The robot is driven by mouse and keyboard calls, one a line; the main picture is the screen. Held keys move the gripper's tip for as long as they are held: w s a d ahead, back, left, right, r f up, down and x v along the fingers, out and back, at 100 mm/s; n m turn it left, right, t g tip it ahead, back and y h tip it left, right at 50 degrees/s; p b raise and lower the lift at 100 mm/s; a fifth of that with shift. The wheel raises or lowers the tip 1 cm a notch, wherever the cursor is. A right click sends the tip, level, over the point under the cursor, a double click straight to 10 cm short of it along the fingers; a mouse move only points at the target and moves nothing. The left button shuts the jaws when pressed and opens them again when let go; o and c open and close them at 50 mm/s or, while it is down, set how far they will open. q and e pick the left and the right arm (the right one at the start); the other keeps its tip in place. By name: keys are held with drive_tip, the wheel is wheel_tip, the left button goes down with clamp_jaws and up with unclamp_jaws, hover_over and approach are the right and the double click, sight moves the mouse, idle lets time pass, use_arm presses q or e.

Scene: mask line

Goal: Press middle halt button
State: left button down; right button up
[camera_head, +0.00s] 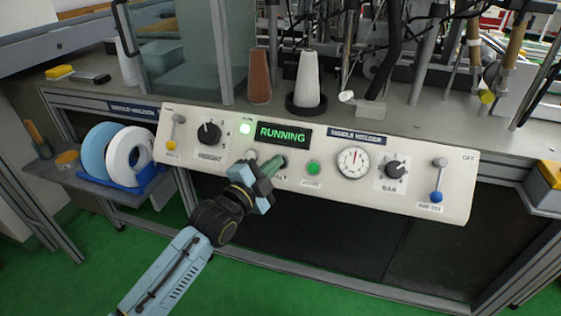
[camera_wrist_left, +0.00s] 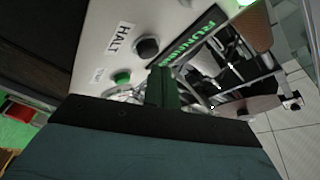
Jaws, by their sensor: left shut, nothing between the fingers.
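The cream control panel (camera_head: 225,150) has a lit green RUNNING display (camera_head: 283,134) and a MIDDLE WELDER label. In the left wrist view a dark round button (camera_wrist_left: 147,47) sits beside the HALT label (camera_wrist_left: 121,39). In the head view my gripper largely hides this button and its label. My left gripper (camera_head: 272,166) is shut and empty, with its fingertips at the panel just below the display. In the left wrist view its fingers (camera_wrist_left: 160,86) show beside the dark button; I cannot tell whether they touch it. My right gripper is not in view.
A green button (camera_head: 313,168), a gauge (camera_head: 353,162), two dark knobs and two levers are also on the panel. A green lamp (camera_head: 245,128) is lit. Cones of thread (camera_head: 307,80) stand on the machine above. White and blue rolls (camera_head: 128,150) sit at left.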

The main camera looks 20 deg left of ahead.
use_arm(q)
drive_tip(key=shift+w, duration=0.1)
idle(0.3)
drive_tip(key=shift+w+f, duration=0.25)
drive_tip(key=shift+f, duration=0.05)
drive_tip(key=shift+w+f, duration=0.25)
drive_tip(key=shift+w, duration=0.05)
idle(0.8)
drive_tip(key=shift+s+r+p, duration=0.5)
drive_tip(key=shift+s+p, duration=0.1)
drive_tip(key=shift+p, duration=0.3)
